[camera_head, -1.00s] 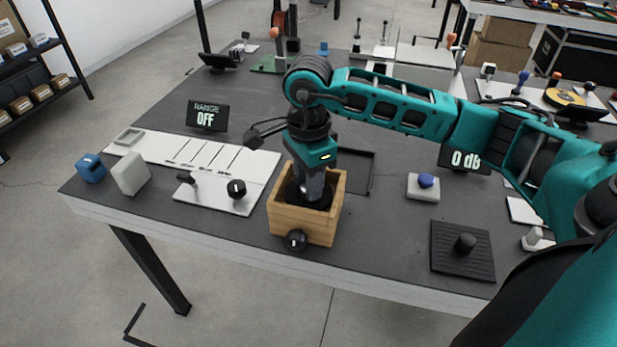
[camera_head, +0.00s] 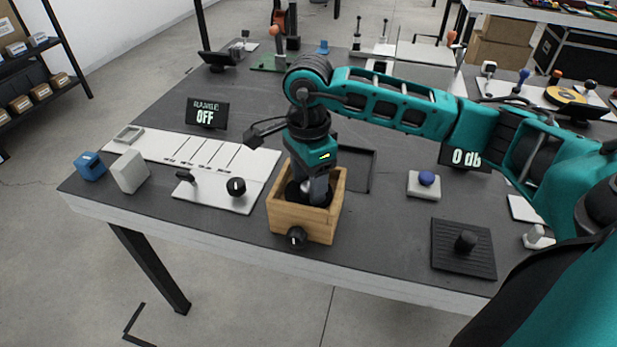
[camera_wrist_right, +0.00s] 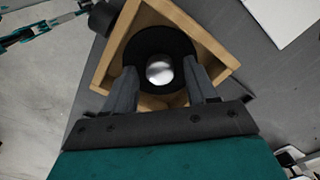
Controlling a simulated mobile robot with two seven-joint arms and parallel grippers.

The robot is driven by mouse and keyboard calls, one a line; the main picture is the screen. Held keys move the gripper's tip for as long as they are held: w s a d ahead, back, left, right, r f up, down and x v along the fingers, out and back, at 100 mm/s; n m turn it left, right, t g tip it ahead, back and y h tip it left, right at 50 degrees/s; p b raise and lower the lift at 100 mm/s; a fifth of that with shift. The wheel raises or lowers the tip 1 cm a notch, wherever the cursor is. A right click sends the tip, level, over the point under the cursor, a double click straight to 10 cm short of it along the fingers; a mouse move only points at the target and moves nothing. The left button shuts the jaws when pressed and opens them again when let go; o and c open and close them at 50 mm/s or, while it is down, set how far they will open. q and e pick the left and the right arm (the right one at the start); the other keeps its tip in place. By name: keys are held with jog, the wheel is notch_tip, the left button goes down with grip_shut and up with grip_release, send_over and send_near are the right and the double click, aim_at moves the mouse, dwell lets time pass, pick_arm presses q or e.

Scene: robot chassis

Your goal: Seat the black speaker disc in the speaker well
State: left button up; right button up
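The black speaker disc (camera_wrist_right: 150,38) with a silver dome at its centre lies inside the open wooden box (camera_head: 285,218). The disc looks level, low between the walls; I cannot tell if it is fully down. In the head view the disc (camera_head: 292,192) is partly hidden by my right gripper (camera_head: 312,200), which points down into the box. In the right wrist view the right gripper's fingers (camera_wrist_right: 160,72) are apart, one on each side of the silver dome, over the disc's near edge. My left gripper is not seen.
A black knob (camera_head: 297,237) sticks out of the box's front. A white panel with a black knob (camera_head: 236,187) lies to the left, a blue button box (camera_head: 425,184) and a ribbed black pad (camera_head: 463,262) to the right. A display (camera_head: 207,113) reads OFF.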

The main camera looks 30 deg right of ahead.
jog(key=shift+o, duration=0.3)
jog(key=shift+r, duration=0.25)
notch_tip(320, 180, up, 12)
jog(key=p, duration=0.1)
jog(key=shift+r, duration=0.2)
